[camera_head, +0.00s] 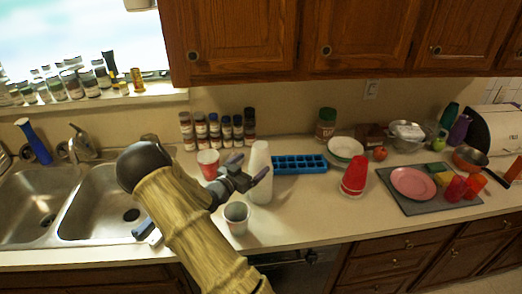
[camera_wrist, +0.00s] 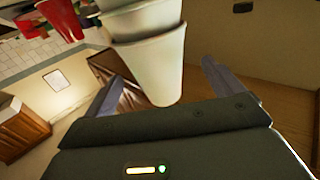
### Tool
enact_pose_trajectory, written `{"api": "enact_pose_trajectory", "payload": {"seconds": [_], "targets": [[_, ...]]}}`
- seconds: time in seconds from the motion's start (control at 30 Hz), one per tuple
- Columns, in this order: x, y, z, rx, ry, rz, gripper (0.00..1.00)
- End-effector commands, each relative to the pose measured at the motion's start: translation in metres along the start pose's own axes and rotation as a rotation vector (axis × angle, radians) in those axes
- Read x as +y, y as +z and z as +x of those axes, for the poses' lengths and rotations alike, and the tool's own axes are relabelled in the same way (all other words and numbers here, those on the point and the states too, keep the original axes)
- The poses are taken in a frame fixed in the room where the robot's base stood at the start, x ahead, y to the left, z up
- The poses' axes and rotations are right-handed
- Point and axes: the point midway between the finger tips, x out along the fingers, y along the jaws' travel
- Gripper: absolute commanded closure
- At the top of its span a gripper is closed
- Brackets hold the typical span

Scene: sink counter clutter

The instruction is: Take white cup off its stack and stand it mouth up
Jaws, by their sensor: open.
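A tall stack of white cups (camera_head: 260,190) stands on the counter right of the sink, mouths down, narrow end up. In the wrist view the end white cup (camera_wrist: 150,75) and the rims of others nested with it show. My gripper (camera_head: 254,166) is at the upper part of the stack in the head view. In the wrist view my gripper (camera_wrist: 161,70) has its fingers apart, one on each side of the end cup, with visible gaps. It holds nothing. My gripper hides part of the stack in the head view.
A grey-white cup (camera_head: 237,218) stands mouth up near the counter's front edge, close to my arm. A red cup (camera_head: 208,161) stands left of the stack. A blue tray (camera_head: 300,164) and a red cup stack (camera_head: 354,176) are to the right. Bare counter (camera_head: 305,215) lies between.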

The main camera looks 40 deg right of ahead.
Motion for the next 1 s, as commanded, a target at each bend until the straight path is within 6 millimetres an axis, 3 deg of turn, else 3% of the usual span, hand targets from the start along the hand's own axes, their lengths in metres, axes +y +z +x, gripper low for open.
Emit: {"api": "enact_pose_trajectory", "payload": {"seconds": [0.33, 0.7, 1.0], "targets": [[0.002, 0.0, 0.004, 0.0, 0.003, -0.001, 0.07], [0.006, -0.003, 0.047, -0.001, 0.006, -0.001, 0.07], [0.005, 0.0, 0.054, -0.001, 0.003, -0.001, 0.07]]}}
